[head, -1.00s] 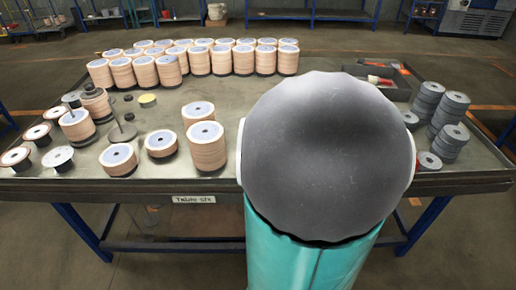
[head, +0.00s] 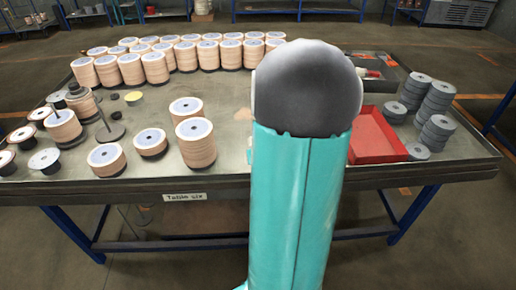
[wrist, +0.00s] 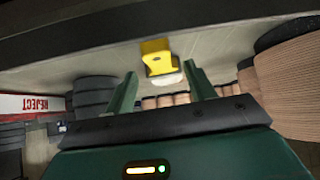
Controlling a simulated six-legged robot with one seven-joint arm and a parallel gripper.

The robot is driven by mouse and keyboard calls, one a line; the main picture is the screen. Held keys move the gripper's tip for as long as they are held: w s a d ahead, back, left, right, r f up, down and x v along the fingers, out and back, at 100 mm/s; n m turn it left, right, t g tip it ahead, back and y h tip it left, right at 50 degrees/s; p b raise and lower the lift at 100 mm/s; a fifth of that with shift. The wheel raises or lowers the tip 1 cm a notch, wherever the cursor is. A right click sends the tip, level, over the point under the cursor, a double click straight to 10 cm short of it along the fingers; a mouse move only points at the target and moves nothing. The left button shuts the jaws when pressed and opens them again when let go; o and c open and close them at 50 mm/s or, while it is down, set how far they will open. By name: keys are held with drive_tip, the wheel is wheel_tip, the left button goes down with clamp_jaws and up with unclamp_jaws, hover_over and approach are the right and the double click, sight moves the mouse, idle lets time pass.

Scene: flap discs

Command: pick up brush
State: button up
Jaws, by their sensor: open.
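No brush can be made out for certain. In the wrist view, which looks upside down, a yellow block with a whitish end (wrist: 158,60) sits on the grey tabletop; it may be the brush. My gripper (wrist: 159,70) is open, its two green fingers apart with nothing between them. The yellow block appears ahead, between the fingertips and apart from them. In the head view my arm hides the gripper and this block. A small red and white item (head: 373,74), too small to identify, lies in a dark tray (head: 386,85) at the back right.
Stacks of tan discs (head: 196,144) fill the left and back of the table (head: 240,150). Grey disc stacks (head: 437,130) stand at the right, near a red tray (head: 378,137). A REJECT label (wrist: 40,104) shows in the wrist view.

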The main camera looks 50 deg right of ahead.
drive_tip(key=x, duration=0.3)
drive_tip(key=shift+w+d+f, duration=0.1)
drive_tip(key=shift+f, duration=0.05)
drive_tip(key=c, duration=1.1)
drive_tip(key=shift+o, duration=0.2)
wheel_tip(320, 180, up, 8)
drive_tip(key=shift+d+f, duration=0.1)
drive_tip(key=shift+f, duration=0.05)
drive_tip(key=shift+r, duration=1.15)
